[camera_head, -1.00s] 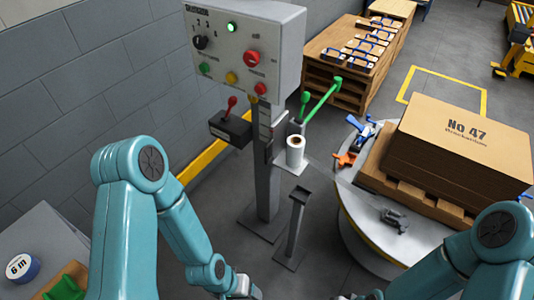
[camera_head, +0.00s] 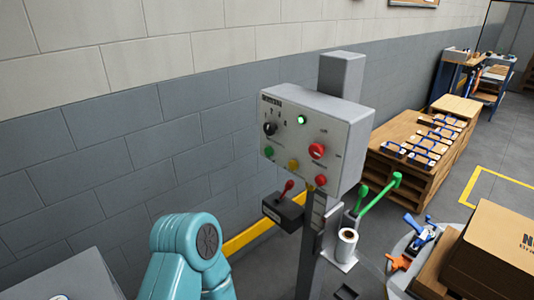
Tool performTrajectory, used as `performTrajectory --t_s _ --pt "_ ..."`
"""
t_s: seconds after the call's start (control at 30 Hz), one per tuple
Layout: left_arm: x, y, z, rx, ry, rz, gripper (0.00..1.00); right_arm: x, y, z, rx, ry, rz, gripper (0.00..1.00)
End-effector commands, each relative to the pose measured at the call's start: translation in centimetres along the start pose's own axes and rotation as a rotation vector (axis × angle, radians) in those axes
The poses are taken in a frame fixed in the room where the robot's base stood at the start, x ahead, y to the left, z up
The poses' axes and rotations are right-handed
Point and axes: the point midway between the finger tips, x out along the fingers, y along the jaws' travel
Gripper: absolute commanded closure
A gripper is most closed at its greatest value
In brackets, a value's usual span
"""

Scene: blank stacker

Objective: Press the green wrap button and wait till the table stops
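The grey control box (camera_head: 316,137) stands on a post in the middle of the view. On its face, the green button (camera_head: 269,152) is at the lower left, with a yellow button (camera_head: 293,165) and red buttons to its right. A green lamp (camera_head: 301,119) at the top is lit. A black selector knob (camera_head: 270,129) is above the green button. My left arm's elbow shows at the bottom; both grippers are out of view.
A black box with a red lever (camera_head: 285,208) hangs beside the post. A white film roll (camera_head: 346,244) and green handles (camera_head: 378,195) are right of the post. A grey wall fills the left.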

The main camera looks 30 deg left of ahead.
Motion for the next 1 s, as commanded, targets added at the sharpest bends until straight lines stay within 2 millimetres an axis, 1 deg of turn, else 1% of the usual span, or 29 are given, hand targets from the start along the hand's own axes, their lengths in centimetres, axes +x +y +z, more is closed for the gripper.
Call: performTrajectory --t_s 0.1,0.13,0.17,0.2,0.27,0.3,0.33,1.0 --pt "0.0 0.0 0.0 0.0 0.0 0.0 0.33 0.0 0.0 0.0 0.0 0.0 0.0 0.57" --pt "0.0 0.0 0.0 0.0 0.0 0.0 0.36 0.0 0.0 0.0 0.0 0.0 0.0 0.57" --pt "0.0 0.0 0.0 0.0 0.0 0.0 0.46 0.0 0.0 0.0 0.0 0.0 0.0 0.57" --pt "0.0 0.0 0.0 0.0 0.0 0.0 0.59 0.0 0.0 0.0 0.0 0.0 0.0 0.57" --pt "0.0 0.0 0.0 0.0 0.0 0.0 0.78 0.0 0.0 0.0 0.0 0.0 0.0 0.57" --pt "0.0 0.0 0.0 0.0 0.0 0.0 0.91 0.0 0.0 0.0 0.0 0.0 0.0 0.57" --pt "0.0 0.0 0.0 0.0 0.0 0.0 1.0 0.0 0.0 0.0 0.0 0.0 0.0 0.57" --pt "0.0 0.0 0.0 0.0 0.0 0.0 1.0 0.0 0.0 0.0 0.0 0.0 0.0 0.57"
